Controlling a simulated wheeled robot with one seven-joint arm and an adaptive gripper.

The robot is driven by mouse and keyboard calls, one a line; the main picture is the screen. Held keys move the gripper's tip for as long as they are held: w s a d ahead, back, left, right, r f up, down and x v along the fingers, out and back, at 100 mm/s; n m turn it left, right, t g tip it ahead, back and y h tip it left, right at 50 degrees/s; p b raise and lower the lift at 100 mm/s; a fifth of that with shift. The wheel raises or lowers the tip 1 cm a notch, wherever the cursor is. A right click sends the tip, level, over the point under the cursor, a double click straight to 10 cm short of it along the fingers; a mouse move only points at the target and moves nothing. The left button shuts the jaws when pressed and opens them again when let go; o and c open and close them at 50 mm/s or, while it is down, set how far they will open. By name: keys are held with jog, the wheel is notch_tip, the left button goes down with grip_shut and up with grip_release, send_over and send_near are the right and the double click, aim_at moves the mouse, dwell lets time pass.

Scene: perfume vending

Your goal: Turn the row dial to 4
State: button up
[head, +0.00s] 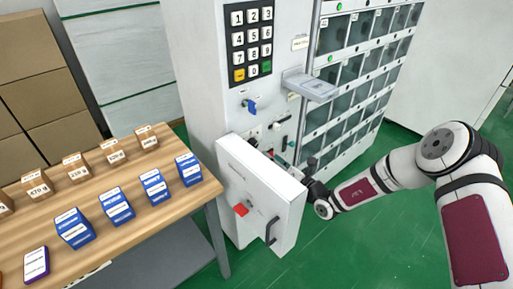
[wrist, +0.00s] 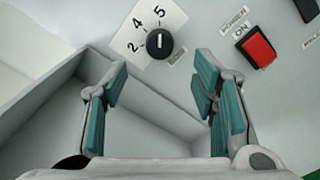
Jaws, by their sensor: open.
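The row dial (wrist: 159,43) is a round black knob with a white mark, on a pale plate with printed 2, 4 and 5 around its left and upper side. The white mark stands roughly upright in the wrist view; which end is the pointer I cannot tell for sure. My gripper (wrist: 162,75) is open, its teal-padded fingers apart on either side below the dial, with nothing between them and not visibly touching it. In the head view my gripper (head: 291,166) is close to the machine's front, partly hidden behind the open door; the dial cannot be made out there.
A white door (head: 262,180) with a black handle stands open from the machine. A red switch (wrist: 258,47) marked ON and a black knob (wrist: 306,8) sit right of the dial. A keypad (head: 252,40) is above, a locker grid (head: 345,75) right, a table (head: 150,222) with boxes left.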

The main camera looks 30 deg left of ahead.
aim_at(255, 146)
jog(key=x, duration=0.8)
jog(key=shift+b, duration=0.3)
jog(key=c, duration=1.2)
